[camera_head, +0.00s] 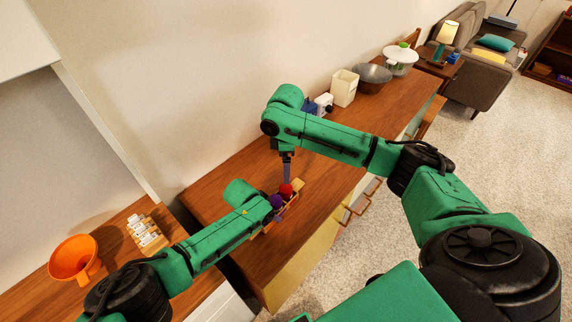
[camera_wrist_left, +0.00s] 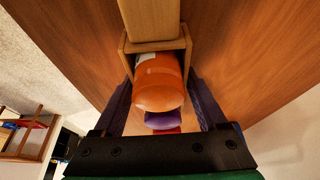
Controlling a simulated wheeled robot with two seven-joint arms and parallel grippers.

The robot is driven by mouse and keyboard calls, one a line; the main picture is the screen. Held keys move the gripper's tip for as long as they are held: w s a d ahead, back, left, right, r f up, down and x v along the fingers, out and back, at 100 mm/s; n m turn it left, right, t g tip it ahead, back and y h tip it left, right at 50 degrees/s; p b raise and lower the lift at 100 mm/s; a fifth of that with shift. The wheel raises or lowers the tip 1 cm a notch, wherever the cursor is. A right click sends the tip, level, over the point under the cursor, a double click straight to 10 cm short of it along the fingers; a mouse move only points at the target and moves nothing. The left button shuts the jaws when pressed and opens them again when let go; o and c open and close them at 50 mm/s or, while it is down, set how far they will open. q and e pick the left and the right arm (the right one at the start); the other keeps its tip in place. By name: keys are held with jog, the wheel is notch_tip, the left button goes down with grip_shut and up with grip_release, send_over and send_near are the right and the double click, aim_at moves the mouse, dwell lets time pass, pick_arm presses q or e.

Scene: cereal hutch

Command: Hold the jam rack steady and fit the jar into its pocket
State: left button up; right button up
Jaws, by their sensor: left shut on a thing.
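The jam rack is a light wooden holder (camera_head: 298,185) on the brown counter; its near end shows in the left wrist view (camera_wrist_left: 152,20). An orange-lidded jar (camera_wrist_left: 160,92) sits in its near end, with a purple-lidded jar (camera_wrist_left: 165,120) and a bit of red behind. In the head view the purple jar (camera_head: 277,201) and a red jar (camera_head: 286,189) stand close together. My left gripper (camera_head: 271,213) is shut on the rack, its fingers along both sides. My right gripper (camera_head: 287,178) points down right above the red jar; whether its jaws grip it is hidden.
A cream box (camera_head: 344,88), a grey bowl (camera_head: 373,78) and a white stand (camera_head: 400,58) are farther along the counter. An orange funnel-like bowl (camera_head: 74,259) and a small labelled rack (camera_head: 146,232) sit at the left. Bare counter (camera_head: 240,255) lies in front of the rack.

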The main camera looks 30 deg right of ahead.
pick_arm(q)
jog(key=o, duration=1.4)
jog(key=v, duration=1.2)
jog(key=shift+f, duration=0.1)
